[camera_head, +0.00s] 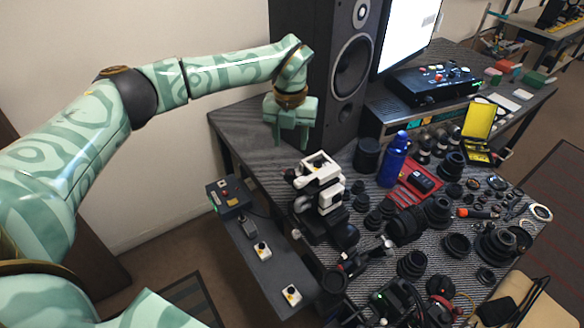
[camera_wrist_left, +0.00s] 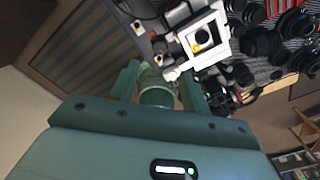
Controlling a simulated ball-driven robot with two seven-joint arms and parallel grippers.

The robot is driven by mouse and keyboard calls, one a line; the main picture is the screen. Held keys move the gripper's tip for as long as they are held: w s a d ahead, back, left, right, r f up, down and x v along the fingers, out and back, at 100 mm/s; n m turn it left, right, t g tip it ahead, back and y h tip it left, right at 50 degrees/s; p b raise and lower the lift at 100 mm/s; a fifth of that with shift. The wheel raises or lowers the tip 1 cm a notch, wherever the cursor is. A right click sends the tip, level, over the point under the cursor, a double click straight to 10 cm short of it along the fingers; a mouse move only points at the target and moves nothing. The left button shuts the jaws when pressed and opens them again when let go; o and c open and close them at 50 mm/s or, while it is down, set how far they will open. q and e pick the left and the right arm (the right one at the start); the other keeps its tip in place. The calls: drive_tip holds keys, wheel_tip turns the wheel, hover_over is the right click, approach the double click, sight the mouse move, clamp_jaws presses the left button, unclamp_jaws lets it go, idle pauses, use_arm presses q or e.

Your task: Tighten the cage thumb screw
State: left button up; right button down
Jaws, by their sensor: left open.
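A white and black cage-like device (camera_head: 320,170) stands upright on the near left part of the table, with a square white frame on top. In the left wrist view its white frame (camera_wrist_left: 222,38) is beyond the fingers, up and to the right, with a small yellow part inside. I cannot make out which part is the thumb screw. My left gripper (camera_head: 290,142) is green, open and empty. It hangs fingers down above the table's left end, behind the device and apart from it. Its fingers also show in the left wrist view (camera_wrist_left: 158,78). My right gripper is out of view.
A tall black speaker (camera_head: 350,65) stands close right of the left gripper. A blue bottle (camera_head: 393,160) and many black lens parts (camera_head: 408,225) crowd the table to the right. A low side shelf (camera_head: 262,268) holds small switch boxes. The table's left corner (camera_head: 235,122) is bare.

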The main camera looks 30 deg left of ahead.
sight(290, 172)
use_arm(q)
wheel_tip(290, 172, down, 10)
drive_tip(key=shift+f+b, duration=0.1)
drive_tip(key=shift+b, duration=0.3)
drive_tip(key=c, duration=1)
